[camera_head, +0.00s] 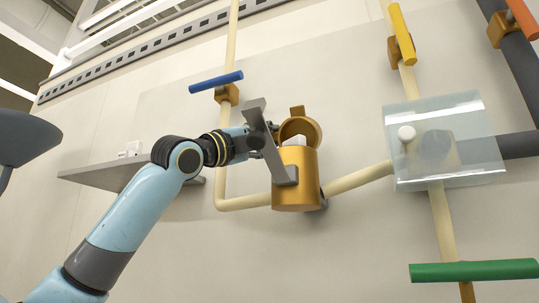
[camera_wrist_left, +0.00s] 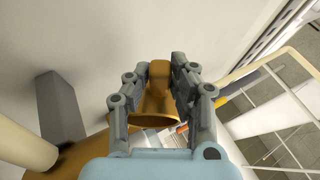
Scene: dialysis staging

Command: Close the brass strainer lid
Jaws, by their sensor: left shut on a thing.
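The brass strainer (camera_head: 296,190) is a gold-coloured cylinder on the pipe at the wall. Its brass lid (camera_head: 300,125) stands raised above the body with a small tab at its top, so the strainer is open and something white shows inside. My left gripper (camera_head: 268,130) is at the left side of the lid. In the left wrist view, the gripper (camera_wrist_left: 160,82) has its fingers on either side of the brass lid (camera_wrist_left: 156,105) and is shut on it. The fingers hide part of the lid. My right gripper is not in view.
Cream pipes run beside the strainer. A blue-handled valve (camera_head: 216,82) is above left. A clear panel (camera_head: 468,165) stands out at the right, near yellow (camera_head: 402,35) and green (camera_head: 474,271) handles. A grey shelf (camera_head: 100,174) is at the left.

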